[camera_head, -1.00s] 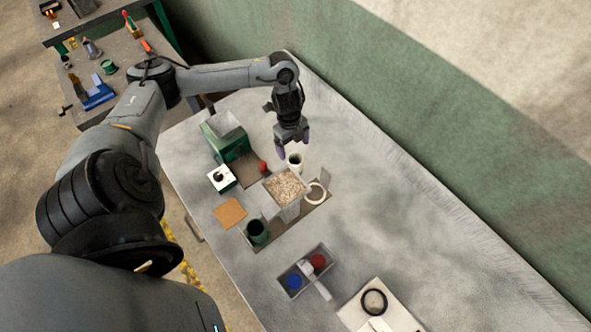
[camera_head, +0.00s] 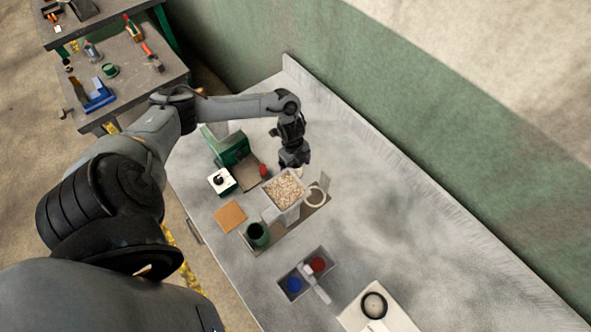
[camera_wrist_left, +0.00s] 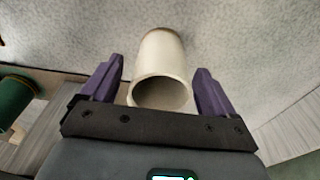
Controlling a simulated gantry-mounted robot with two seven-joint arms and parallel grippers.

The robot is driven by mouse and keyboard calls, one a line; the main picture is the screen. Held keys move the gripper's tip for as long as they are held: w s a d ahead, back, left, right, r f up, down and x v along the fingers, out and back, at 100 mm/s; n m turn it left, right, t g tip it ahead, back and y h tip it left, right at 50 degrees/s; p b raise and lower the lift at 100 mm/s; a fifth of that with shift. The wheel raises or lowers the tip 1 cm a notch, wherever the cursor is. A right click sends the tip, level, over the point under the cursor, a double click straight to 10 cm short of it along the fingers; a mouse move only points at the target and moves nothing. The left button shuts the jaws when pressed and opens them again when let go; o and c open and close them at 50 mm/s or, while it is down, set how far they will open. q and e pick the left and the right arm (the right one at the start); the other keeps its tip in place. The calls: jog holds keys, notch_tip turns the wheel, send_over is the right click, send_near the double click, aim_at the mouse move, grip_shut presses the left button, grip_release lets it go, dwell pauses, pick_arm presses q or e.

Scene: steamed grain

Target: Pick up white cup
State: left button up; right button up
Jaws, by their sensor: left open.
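The white cup (camera_wrist_left: 161,68) shows in the left wrist view between the two purple fingers of my left gripper (camera_wrist_left: 158,88). The fingers stand apart, one on each side of the cup, with a gap on both sides. The cup's open mouth faces the camera and its inside looks empty. In the head view my left gripper (camera_head: 296,163) is low over the table behind the grain box and hides most of the cup; only a pale bit of rim (camera_head: 299,171) shows. My right gripper is not in either view.
A green machine (camera_head: 230,148) and a red item (camera_head: 263,170) are to the left. A green cup (camera_head: 257,235) is nearer. The table's right side is clear.

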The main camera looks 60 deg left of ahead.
pick_arm(q)
jog(key=shift+f, duration=0.15)
jog(key=c, duration=1.1)
jog(key=shift+c, duration=0.2)
